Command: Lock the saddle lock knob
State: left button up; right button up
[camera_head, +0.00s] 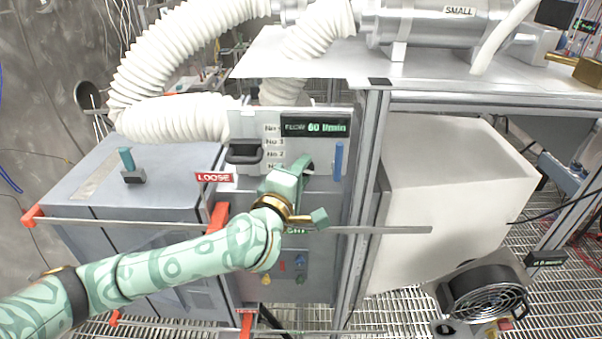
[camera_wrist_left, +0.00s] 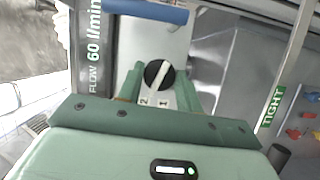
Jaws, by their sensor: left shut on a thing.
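A round black knob (camera_wrist_left: 158,73) with a white bar across its face shows in the left wrist view, on a grey panel beside the marks 1 and 2. I take it as the saddle lock knob, but read no name on it. The white bar is tilted. My left gripper (camera_head: 292,170) is at the front of the panel; in the wrist view its green fingers stand on both sides of the knob, shut on it. In the head view the gripper hides the knob. A red LOOSE sign (camera_head: 214,177) and a green TIGHT sign (camera_wrist_left: 272,106) are nearby. My right gripper is not in view.
A flow display (camera_head: 315,127) reads 60 l/min above the gripper, with a blue handle (camera_head: 339,161) to its right. A white ribbed hose (camera_head: 175,118) runs behind. A pale box (camera_head: 450,190) and a fan (camera_head: 487,295) stand to the right. A grey bar (camera_head: 385,230) sticks out rightward.

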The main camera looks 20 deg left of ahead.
pick_arm(q)
jog(key=shift+m+g, duration=0.3)
jog(key=shift+m, duration=0.1)
jog(key=o, duration=1)
jog(key=shift+d, duration=0.1)
